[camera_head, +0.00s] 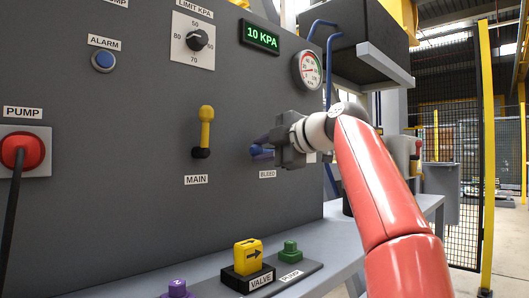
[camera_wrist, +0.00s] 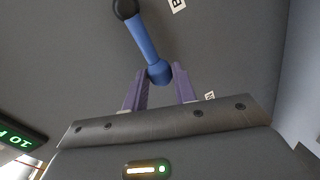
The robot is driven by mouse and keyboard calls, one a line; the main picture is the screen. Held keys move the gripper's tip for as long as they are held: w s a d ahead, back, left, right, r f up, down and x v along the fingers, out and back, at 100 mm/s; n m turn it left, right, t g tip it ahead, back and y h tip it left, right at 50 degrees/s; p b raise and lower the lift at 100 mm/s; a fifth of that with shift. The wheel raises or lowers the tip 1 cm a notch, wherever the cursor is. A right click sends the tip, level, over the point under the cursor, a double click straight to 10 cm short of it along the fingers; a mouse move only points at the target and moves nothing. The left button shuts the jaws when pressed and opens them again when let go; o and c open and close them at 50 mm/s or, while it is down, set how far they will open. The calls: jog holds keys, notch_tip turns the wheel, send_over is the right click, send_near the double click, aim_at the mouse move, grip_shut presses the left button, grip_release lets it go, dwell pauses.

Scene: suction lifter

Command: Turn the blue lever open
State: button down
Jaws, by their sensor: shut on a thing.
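The blue lever (camera_wrist: 144,42) is on the dark panel at the BLEED label (camera_head: 267,174). In the wrist view it runs from a black pivot (camera_wrist: 125,9) at the top down to its rounded end. My gripper (camera_wrist: 159,73) has its purple fingers on either side of that end, shut on it. In the head view my gripper (camera_head: 268,143) is at the panel above the BLEED label, and it and its fingers hide much of the lever (camera_head: 260,153). The lever's pivot is hard to make out there.
A yellow lever (camera_head: 206,127) stands upright at MAIN, to the left. A gauge (camera_head: 307,70) and a green 10 KPA display (camera_head: 261,37) are above. A bench below holds a yellow VALVE block (camera_head: 248,256) and a green block (camera_head: 290,250).

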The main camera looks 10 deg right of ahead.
jog(key=shift+f+n, duration=0.35)
jog(key=shift+n, duration=0.05)
jog(key=c, duration=1.1)
grip_release()
jog(key=b+v, duration=0.2)
jog(key=v, duration=0.6)
jog(key=shift+a, duration=0.15)
